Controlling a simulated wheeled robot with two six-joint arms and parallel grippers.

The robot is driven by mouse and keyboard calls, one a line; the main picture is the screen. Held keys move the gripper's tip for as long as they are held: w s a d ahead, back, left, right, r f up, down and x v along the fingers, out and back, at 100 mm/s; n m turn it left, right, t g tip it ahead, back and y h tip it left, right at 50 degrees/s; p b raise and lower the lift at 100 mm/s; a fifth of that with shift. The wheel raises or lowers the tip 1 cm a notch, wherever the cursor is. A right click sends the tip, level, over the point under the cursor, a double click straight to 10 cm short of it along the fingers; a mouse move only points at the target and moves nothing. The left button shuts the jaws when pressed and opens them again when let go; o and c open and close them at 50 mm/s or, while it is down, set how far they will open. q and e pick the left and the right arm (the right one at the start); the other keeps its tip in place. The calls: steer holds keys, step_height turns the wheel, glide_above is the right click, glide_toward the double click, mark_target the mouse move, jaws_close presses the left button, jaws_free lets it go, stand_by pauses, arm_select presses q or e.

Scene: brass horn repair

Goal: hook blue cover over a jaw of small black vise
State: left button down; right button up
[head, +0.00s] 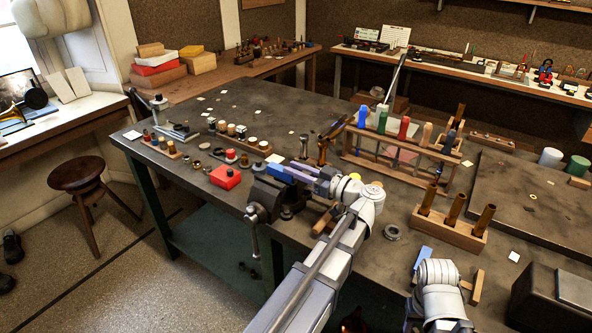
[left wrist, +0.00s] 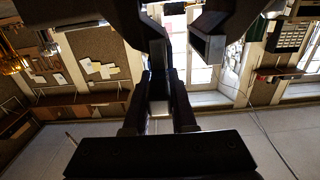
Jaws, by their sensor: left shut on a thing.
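The small black vise (head: 263,198) stands at the table's near edge, its handle hanging over the front. My left gripper (head: 298,173) is shut on the blue cover (head: 279,172), which sits at the top of the vise by its jaws. I cannot tell whether the cover is over a jaw or just above it. In the left wrist view my left gripper (left wrist: 159,85) is dark and closed, pointing toward two dark jaw-like shapes with a gap between them. The cover is not distinct there.
A red box (head: 225,177) and racks of small parts lie left of the vise. A wooden rack of coloured tools (head: 400,150) stands behind my left arm. A wooden block with brass tubes (head: 450,228) and a metal ring (head: 392,232) are to the right. The back-middle tabletop is mostly clear.

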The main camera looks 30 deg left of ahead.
stand_by(0.5)
arm_select(q)
steer(key=c, duration=0.7)
jaws_free()
steer(key=shift+o, duration=0.2)
steer(key=d, duration=0.8)
steer(key=shift+s, duration=0.3)
steer(key=shift+a, duration=0.1)
